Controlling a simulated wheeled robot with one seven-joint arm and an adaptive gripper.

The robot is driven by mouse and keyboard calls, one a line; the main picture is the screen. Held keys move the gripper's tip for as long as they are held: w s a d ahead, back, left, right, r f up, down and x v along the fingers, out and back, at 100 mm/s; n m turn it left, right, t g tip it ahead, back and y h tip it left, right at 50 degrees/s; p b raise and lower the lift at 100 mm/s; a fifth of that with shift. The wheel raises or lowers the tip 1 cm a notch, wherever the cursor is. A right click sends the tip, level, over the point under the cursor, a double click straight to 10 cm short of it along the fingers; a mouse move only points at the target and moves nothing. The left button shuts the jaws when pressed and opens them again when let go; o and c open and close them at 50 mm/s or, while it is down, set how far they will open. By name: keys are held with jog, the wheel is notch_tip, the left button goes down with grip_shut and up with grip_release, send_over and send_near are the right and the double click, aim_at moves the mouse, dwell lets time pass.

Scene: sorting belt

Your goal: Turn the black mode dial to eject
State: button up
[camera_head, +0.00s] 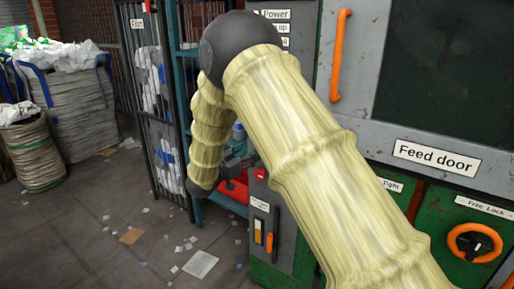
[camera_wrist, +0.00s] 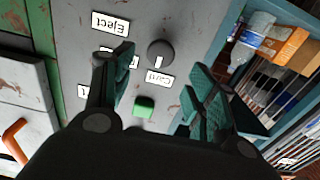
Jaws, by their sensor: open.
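The black mode dial (camera_wrist: 160,50) is round and sits on a grey panel, with a short white mark at its lower edge in the wrist view. An upside-down "Eject" label (camera_wrist: 110,23) is to its upper left; another label (camera_wrist: 158,78), partly readable as "Cont", is just below it. My gripper (camera_wrist: 160,68) is open, its green-padded fingers on either side of the dial in the picture. I see no contact, and the gap in depth is unclear. In the head view my arm hides the dial.
A green button (camera_wrist: 144,106) is below the dial in the wrist view, between the fingers. A blue shelf (camera_wrist: 242,97) with bottles and boxes stands close at right. In the head view, an orange door handle (camera_head: 339,56) and an orange lock knob (camera_head: 475,242) stick out.

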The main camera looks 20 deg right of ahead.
jog(key=x, duration=0.6)
jog(key=shift+w+d, duration=0.15)
jog(key=shift+d, duration=0.1)
jog(key=c, duration=1)
jog(key=shift+f+m, duration=0.15)
jog(key=shift+m, duration=0.25)
jog(key=m+b, duration=0.5)
jog(key=m, duration=0.1)
jog(key=m+b, duration=0.5)
jog(key=m, duration=0.1)
jog(key=m+b, duration=0.6)
jog(key=m, duration=0.1)
jog(key=shift+d+f, duration=0.15)
jog(key=shift+f, duration=0.2)
